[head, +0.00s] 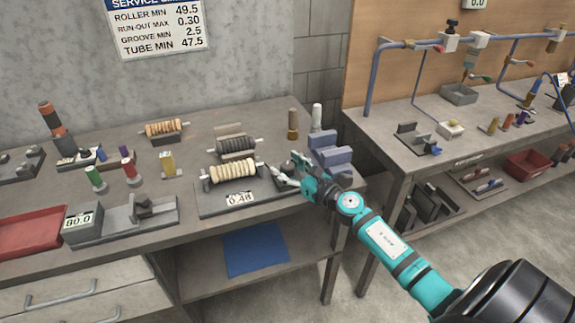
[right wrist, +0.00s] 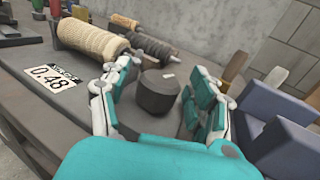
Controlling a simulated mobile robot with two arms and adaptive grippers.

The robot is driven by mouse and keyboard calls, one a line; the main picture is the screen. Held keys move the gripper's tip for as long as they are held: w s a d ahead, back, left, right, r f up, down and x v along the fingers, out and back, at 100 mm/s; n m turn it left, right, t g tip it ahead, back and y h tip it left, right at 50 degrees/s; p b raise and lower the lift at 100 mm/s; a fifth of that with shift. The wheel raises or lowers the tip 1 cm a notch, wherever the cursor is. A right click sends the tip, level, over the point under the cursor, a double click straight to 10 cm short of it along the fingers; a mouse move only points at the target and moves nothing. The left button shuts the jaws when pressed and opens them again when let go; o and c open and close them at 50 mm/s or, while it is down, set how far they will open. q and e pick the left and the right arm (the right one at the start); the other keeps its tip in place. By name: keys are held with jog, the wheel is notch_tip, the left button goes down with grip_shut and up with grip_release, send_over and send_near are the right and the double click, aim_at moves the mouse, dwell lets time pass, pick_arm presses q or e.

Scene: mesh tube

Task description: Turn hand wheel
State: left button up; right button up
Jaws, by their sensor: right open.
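The hand wheel looks like a dark round knob (right wrist: 157,92) with a small pale mark on top. It is at the right end of the roller fixture (head: 217,202), which holds a ribbed cream roller (head: 232,171); the roller also shows in the right wrist view (right wrist: 88,38). My right gripper (head: 286,168) is open, with its fingers on either side of the knob in the right wrist view (right wrist: 163,75). Gaps show between the fingers and the knob. In the head view the gripper partly hides the knob. My left gripper is not in view.
A label reading 0.48 (head: 240,198) is on the fixture's front. A dark roller (head: 236,146) stands behind. Blue-grey blocks (head: 331,158) sit close on the gripper's right. A second bench (head: 440,162) stands to the right, across a gap.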

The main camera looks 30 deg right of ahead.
jog(key=c, duration=1.2)
jog(key=shift+a+r+m+h+p, duration=0.15)
jog(key=shift+m+h+p, duration=0.25)
jog(key=shift+h+p, duration=0.35)
jog(key=m+h+p, duration=0.3)
jog(key=h, duration=0.1)
jog(key=shift+p, duration=0.3)
jog(key=m+g+h+p, duration=0.1)
jog(key=m+h, duration=0.1)
jog(key=h, duration=0.2)
jog(key=shift+w+m+h, duration=0.1)
jog(key=shift+m+h, duration=0.15)
jog(key=shift+m, duration=0.05)
jog(key=shift+m+g+h, duration=0.7)
jog(key=shift+m+h, duration=0.2)
jog(key=shift+h, duration=0.3)
jog(key=shift+f+m+g+h+b, duration=0.15)
jog(key=shift+m+g+h, duration=0.3)
jog(key=shift+h, duration=0.15)
jog(key=shift+f+m+g+h+b, duration=0.15)
jog(key=shift+m+g+h, duration=0.25)
jog(key=shift+h, duration=0.2)
jog(key=m+g+h+b, duration=0.2)
jog(key=m+g+h, duration=0.1)
jog(key=shift+g, duration=0.35)
jog(key=shift+r+m+g+h+b, duration=0.15)
jog(key=shift+m+g+h+b, duration=0.85)
jog(key=shift+m+g, duration=0.4)
